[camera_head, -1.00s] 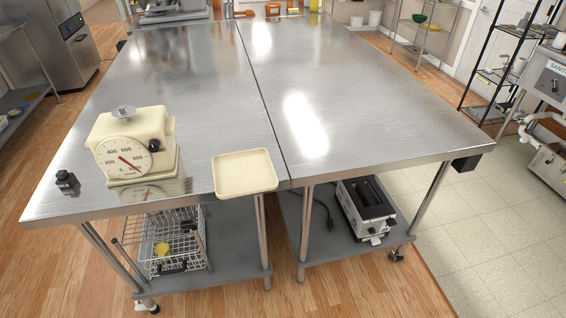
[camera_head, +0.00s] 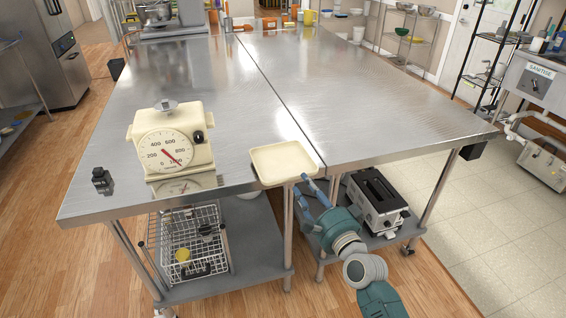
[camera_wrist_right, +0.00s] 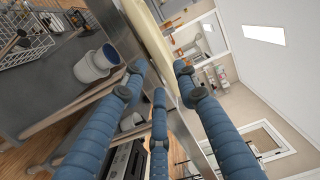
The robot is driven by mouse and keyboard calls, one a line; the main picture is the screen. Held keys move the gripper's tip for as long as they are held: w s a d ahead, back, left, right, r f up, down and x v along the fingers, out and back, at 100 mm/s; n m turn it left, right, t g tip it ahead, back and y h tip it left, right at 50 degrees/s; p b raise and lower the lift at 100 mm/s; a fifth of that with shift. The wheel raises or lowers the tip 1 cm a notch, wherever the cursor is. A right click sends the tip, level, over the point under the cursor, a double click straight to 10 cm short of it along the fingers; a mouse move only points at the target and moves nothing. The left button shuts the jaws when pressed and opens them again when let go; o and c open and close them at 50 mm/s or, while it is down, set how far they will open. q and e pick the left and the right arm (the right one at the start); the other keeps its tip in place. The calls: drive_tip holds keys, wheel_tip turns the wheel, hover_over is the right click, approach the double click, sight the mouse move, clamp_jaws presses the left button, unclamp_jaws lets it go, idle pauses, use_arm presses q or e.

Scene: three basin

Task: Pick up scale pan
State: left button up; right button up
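The scale pan (camera_head: 283,163) is a shallow cream rectangular tray lying at the front edge of the metal table, slightly overhanging it. The cream scale (camera_head: 171,140) with a round dial stands to its left on the table. My right gripper (camera_head: 303,183) is at the pan's front right corner, with blue fingers spread above and below the rim level. In the right wrist view, the pan's pale edge (camera_wrist_right: 152,32) runs between the open fingers (camera_wrist_right: 159,72). Contact cannot be told. My left gripper is not in view.
The metal table (camera_head: 390,105) is mostly clear behind the pan. A small black object (camera_head: 102,181) sits left of the scale. Below, the shelf holds a wire basket (camera_head: 190,245) and a black and silver toaster (camera_head: 377,203).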

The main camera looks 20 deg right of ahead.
sight(289, 166)
drive_tip(key=w, duration=0.2)
drive_tip(key=w+a, duration=0.1)
drive_tip(key=w, duration=0.2)
drive_tip(key=shift+w+a+f, duration=0.1)
drive_tip(key=shift+w+f, duration=0.1)
drive_tip(key=shift+s, duration=0.1)
drive_tip(key=c, duration=0.6)
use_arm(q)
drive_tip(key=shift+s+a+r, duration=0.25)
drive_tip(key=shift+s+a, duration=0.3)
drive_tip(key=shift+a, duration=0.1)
use_arm(e)
clamp_jaws()
